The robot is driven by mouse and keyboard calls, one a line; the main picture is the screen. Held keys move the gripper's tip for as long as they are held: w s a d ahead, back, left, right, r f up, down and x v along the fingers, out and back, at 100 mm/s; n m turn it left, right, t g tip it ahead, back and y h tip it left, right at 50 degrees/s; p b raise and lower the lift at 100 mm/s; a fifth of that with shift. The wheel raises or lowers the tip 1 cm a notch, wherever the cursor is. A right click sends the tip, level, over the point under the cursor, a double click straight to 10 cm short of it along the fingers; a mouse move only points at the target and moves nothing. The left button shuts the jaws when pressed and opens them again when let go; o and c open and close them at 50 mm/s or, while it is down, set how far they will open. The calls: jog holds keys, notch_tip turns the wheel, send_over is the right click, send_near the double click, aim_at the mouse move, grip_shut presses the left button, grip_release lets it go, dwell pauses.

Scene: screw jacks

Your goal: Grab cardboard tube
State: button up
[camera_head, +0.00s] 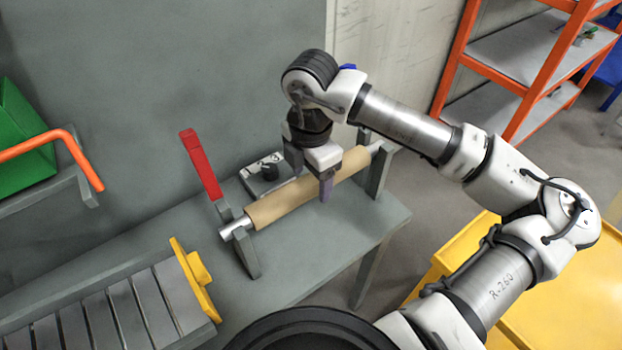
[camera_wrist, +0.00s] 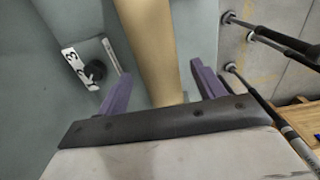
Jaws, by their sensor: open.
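The cardboard tube (camera_head: 276,206) is tan and lies level on a metal rod (camera_head: 235,227). Stands (camera_head: 249,256) hold the rod at both ends above a grey bench. My gripper (camera_head: 326,188) is open above the right part of the tube, pointing down. In the wrist view the tube (camera_wrist: 148,48) runs from the top edge down between the two purple fingers (camera_wrist: 160,95), apart from both. The gripper's palm hides the tube's lower part there. In the head view the gripper hides a stretch of the tube.
A red lever (camera_head: 201,163) rises near the left stand. A grey block with a black knob (camera_head: 270,170) sits behind the tube. A roller tray with a yellow end (camera_head: 197,275) is at front left. An orange-framed shelf (camera_head: 520,60) stands at back right.

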notch_tip(320, 180, down, 2)
jog(key=c, duration=1.4)
jog(key=shift+r, duration=0.1)
jog(key=shift+c, duration=0.2)
